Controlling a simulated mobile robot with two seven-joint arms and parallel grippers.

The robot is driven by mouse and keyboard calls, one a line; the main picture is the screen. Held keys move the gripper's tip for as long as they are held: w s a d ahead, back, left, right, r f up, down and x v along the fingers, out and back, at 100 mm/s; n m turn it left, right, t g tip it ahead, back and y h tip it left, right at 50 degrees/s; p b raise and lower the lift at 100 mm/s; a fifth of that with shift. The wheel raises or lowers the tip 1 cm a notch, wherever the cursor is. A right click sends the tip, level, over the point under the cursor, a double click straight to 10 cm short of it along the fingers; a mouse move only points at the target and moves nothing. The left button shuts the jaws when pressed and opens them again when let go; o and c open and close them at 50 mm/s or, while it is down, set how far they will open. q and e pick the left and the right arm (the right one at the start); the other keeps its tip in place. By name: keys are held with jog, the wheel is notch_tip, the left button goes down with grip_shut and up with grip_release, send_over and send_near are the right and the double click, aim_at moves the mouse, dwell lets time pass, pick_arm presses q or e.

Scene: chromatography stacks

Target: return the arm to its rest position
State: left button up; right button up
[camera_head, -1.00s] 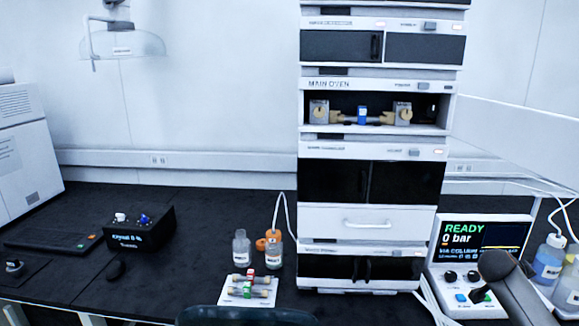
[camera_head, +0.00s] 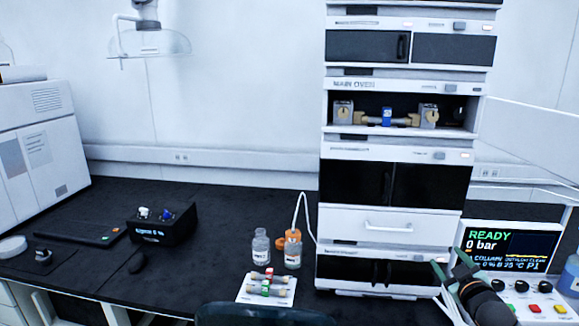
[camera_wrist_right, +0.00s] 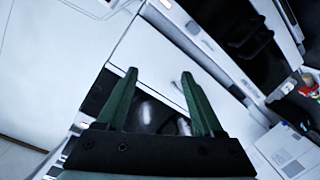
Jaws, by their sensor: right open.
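My right gripper (camera_head: 448,262) is at the lower right in the head view, in front of the lower right side of the instrument stack (camera_head: 395,223). Its green fingers point up, apart and empty. In the right wrist view the fingers (camera_wrist_right: 159,75) are spread with nothing held between them; white panels and dark gaps show behind. My left gripper is in neither view. The open main oven (camera_head: 470,113) holds a column with a blue band (camera_head: 387,117) between two grey blocks.
The control box (camera_head: 514,247) with a screen reading READY, 0 bar stands right of the gripper, close by. Bottles (camera_head: 261,247) and a white tray (camera_head: 250,298) of columns stand left of the stack. A black box (camera_head: 163,226) is farther left. The bench (camera_head: 215,270) between is clear.

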jog(key=s+a+f+g+y, duration=0.2)
jog(key=s+a+f, duration=0.45)
jog(key=f, duration=0.25)
jog(key=s+a+f+g+y, duration=0.1)
jog(key=s+a+f, duration=0.5)
jog(key=a+f, duration=0.3)
jog(key=s+a+f+g, duration=0.1)
jog(key=s+a+f, duration=0.2)
jog(key=s, duration=0.4)
jog(key=s+a+f+m+g+y, duration=0.1)
jog(key=s+a+f, duration=0.2)
jog(key=s+a, duration=0.2)
jog(key=s+a+f+m+g+y, duration=0.1)
jog(key=s+a+f, duration=0.2)
jog(key=s, duration=0.7)
jog(key=shift+s+a+f+g, duration=0.3)
jog(key=shift+s+a+f, duration=0.1)
jog(key=shift+a, duration=0.2)
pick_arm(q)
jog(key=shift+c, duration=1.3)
pick_arm(e)
jog(key=shift+c, duration=1.3)
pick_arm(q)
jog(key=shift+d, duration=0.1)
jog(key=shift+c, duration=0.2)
pick_arm(e)
jog(key=shift+d, duration=0.15)
jog(key=shift+c, duration=0.2)
